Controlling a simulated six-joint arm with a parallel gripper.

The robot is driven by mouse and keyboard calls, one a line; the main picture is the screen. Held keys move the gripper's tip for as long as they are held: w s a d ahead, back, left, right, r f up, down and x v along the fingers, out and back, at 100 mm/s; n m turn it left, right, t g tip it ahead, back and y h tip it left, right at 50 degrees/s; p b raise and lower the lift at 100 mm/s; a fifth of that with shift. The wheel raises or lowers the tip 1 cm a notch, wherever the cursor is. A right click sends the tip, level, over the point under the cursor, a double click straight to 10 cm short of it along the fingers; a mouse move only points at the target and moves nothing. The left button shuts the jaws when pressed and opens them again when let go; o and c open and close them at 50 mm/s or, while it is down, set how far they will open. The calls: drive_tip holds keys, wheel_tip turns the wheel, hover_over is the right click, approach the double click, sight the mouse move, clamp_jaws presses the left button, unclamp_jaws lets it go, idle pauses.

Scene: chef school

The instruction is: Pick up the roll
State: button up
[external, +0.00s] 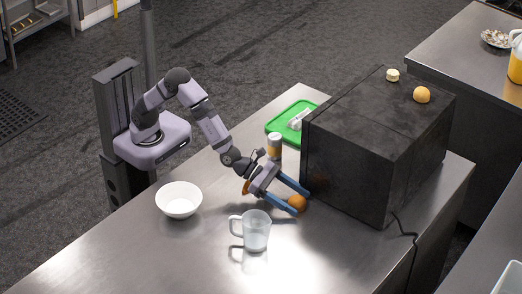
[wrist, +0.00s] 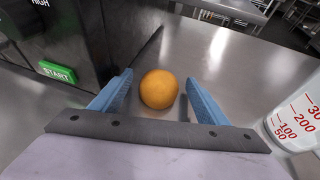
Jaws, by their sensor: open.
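A round orange-brown thing (external: 298,203), which may be the roll or an orange, rests on the steel counter in front of the black box. In the wrist view the same round thing (wrist: 159,89) sits centred between my two blue fingers. My gripper (external: 301,201) is open, low over the counter, with a finger on either side of it; its fingertips (wrist: 159,79) also show in the wrist view. I see a gap on both sides and no grip. Another round, paler tan thing (external: 422,95), possibly a roll, lies on top of the black box.
The black box (external: 345,165), an appliance with a green START button (wrist: 57,73), stands close by. A measuring jug (external: 256,232) stands near my gripper. The front-left counter is clear.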

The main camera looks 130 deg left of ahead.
sight(298, 197)
drive_tip(key=shift+w+a+f, duration=0.1)
drive_tip(key=shift+w+f, duration=0.1)
drive_tip(key=shift+w, duration=0.2)
drive_tip(key=c, duration=1.1)
drive_tip(key=shift+c, duration=0.2)
drive_tip(key=shift+r, duration=0.1)
drive_tip(key=shift+r, duration=0.75)
wheel_tip(298, 197, up, 5)
drive_tip(key=shift+r, duration=0.2)
drive_tip(key=s+d+b, duration=0.1)
drive_tip(key=s, duration=0.4)
drive_tip(key=s+d+b, duration=0.1)
drive_tip(key=s+b, duration=0.1)
drive_tip(key=s, duration=0.4)
drive_tip(key=s+d+b, duration=0.1)
drive_tip(key=s+d, duration=0.1)
drive_tip(key=s, duration=0.4)
drive_tip(key=shift+s+d, duration=0.1)
drive_tip(key=shift+s, duration=0.15)
